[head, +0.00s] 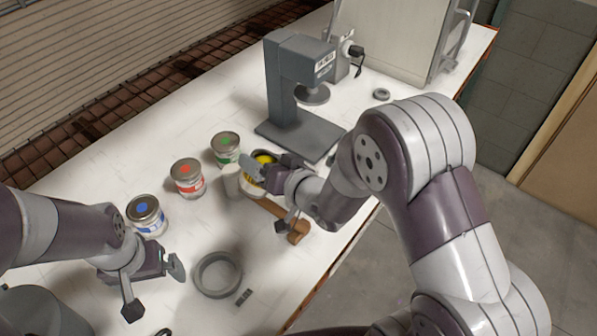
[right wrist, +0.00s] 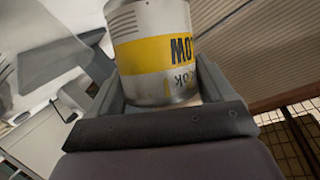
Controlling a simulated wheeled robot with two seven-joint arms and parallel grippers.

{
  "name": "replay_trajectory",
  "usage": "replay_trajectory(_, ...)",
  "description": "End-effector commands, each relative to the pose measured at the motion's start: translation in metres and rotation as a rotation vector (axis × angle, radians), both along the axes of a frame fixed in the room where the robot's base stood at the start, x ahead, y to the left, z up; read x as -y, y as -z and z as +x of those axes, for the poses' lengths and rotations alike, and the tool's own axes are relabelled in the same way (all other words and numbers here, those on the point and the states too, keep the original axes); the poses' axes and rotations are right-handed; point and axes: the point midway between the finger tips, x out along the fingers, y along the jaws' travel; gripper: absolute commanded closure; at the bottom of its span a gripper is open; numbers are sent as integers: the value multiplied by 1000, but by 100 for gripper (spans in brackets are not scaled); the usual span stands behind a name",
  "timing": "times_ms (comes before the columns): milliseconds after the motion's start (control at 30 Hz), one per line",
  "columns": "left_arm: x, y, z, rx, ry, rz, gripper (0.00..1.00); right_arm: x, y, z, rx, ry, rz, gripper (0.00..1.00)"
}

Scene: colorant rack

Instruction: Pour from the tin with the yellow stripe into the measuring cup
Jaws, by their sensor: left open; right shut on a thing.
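The tin with the yellow stripe (right wrist: 155,55) is between the fingers of my right gripper (right wrist: 165,95) in the right wrist view. In the head view this tin (head: 265,158) shows a yellow top, partly hidden by my right gripper (head: 272,172), which is shut on it. A small pale cylinder (head: 232,183) stands just left of the tin; it looks like the measuring cup, but its inside is not clear. My left gripper (head: 155,288) is open and empty over the table's near left part, below the blue tin.
Blue (head: 147,216), red (head: 187,178) and green (head: 225,149) tins stand in a row to the left. A grey press-like stand (head: 285,80) is behind.

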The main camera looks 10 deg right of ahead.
Motion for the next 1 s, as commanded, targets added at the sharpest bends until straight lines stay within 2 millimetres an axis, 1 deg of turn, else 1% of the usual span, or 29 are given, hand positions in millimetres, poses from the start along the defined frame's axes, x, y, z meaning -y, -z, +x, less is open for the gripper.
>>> replay_trajectory(1000,0,-2,0,0,0,0,0,9,-3,2,-10,1,77,59)
